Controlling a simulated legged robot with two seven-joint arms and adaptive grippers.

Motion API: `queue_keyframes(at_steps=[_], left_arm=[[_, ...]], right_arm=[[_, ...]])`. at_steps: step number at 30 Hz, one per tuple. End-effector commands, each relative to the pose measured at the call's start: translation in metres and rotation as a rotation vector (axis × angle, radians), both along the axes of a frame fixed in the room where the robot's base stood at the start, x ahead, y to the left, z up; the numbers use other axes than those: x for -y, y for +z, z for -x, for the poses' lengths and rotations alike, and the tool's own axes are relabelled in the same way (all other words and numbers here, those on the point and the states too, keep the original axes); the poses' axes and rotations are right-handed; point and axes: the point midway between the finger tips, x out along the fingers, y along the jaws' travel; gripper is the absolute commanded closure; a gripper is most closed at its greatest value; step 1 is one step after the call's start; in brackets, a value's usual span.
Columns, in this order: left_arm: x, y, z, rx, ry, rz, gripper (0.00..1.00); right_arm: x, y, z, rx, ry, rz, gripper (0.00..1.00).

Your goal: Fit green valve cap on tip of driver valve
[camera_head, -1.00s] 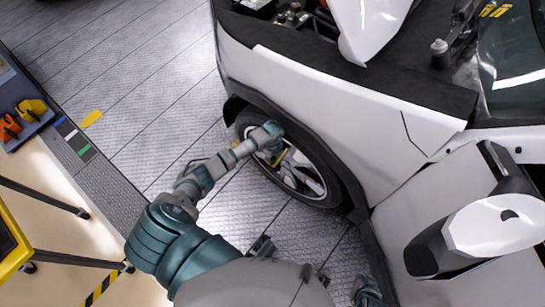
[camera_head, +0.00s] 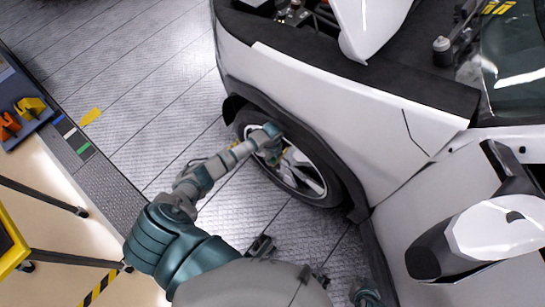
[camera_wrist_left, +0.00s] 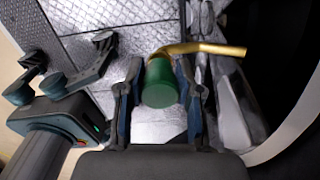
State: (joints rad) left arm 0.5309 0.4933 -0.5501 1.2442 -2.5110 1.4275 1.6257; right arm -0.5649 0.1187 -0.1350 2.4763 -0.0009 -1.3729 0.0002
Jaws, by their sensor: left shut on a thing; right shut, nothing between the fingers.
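The green valve cap (camera_wrist_left: 160,84) is between the two fingers of my left gripper (camera_wrist_left: 160,100), which is shut on it. The brass, bent driver valve (camera_wrist_left: 210,48) meets the far end of the cap in the left wrist view. I cannot tell whether the cap sits around its tip or only touches it. In the head view my left gripper (camera_head: 272,157) is at the car's front wheel (camera_head: 303,178), and the cap is too small to make out there. My right gripper (camera_head: 367,293) is partly seen at the bottom edge, shut and empty, away from the wheel.
The white car's fender (camera_head: 330,100) rises beside the wheel, and its mirror (camera_head: 490,228) juts out at the right. The ribbed floor (camera_head: 150,70) left of the wheel is clear.

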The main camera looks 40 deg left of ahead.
Motion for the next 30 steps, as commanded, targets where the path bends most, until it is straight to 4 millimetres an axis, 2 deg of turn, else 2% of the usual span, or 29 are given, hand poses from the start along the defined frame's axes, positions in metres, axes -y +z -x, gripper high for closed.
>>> queue_keyframes(at_steps=[13,14,17,26,30], left_arm=[[0.0,-0.012,0.0,0.0,0.001,0.0,0.79],[0.0,-0.012,0.0,0.001,0.001,0.0,0.6],[0.0,-0.011,0.0,0.001,0.001,0.0,0.36],[0.0,-0.01,0.0,0.001,0.0,0.0,0.36],[-0.001,0.001,-0.001,0.003,0.001,0.001,0.36]], right_arm=[[0.0,-0.008,0.002,-0.007,0.0,0.0,1.0],[0.0,-0.008,0.001,-0.007,0.0,0.0,1.0],[0.0,-0.007,0.001,-0.006,0.0,0.0,1.0],[0.0,-0.007,0.001,-0.006,0.0,0.0,1.0],[0.0,-0.007,0.002,-0.006,0.0,0.0,1.0]])
